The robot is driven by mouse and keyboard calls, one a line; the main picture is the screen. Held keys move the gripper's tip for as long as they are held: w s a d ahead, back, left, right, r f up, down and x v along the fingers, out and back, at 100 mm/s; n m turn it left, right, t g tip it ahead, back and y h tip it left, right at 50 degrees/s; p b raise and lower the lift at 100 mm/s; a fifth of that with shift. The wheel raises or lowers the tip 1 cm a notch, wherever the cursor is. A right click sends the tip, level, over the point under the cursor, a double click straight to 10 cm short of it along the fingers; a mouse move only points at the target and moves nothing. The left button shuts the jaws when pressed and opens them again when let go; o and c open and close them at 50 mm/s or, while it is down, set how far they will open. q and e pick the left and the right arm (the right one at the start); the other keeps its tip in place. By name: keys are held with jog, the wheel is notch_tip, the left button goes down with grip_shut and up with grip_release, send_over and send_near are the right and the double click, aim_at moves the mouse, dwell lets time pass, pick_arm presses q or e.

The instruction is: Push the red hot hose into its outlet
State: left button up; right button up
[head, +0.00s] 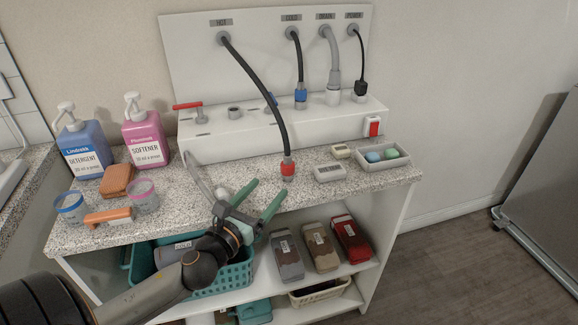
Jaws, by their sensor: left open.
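The hot hose (262,95) is black and runs from the port under the HOT label (221,22) on the back panel. Its red end (288,170) hangs down at the front edge of the white box, over the speckled counter. An open grey outlet (234,112) stands on the box top, right of a red tap handle (187,106); nothing is seated in it. My left gripper (266,192) has green fingers, spread open and empty. My right gripper is not in view.
The cold hose (299,70), drain hose (333,65) and power cord (361,60) reach the box at right. Detergent (85,150) and softener (146,140) bottles stand left. A grey tray (377,165) is right.

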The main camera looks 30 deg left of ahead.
aim_at(284, 169)
pick_arm(q)
jog(key=w, duration=0.3)
jog(key=shift+w+a, duration=0.15)
jog(key=shift+w, duration=0.2)
jog(key=shift+w+a+r, duration=0.1)
jog(key=shift+w+a, duration=0.05)
jog(key=shift+w, duration=1.2)
jog(key=shift+w+a+r, duration=0.1)
jog(key=shift+w, duration=1.25)
grip_shut()
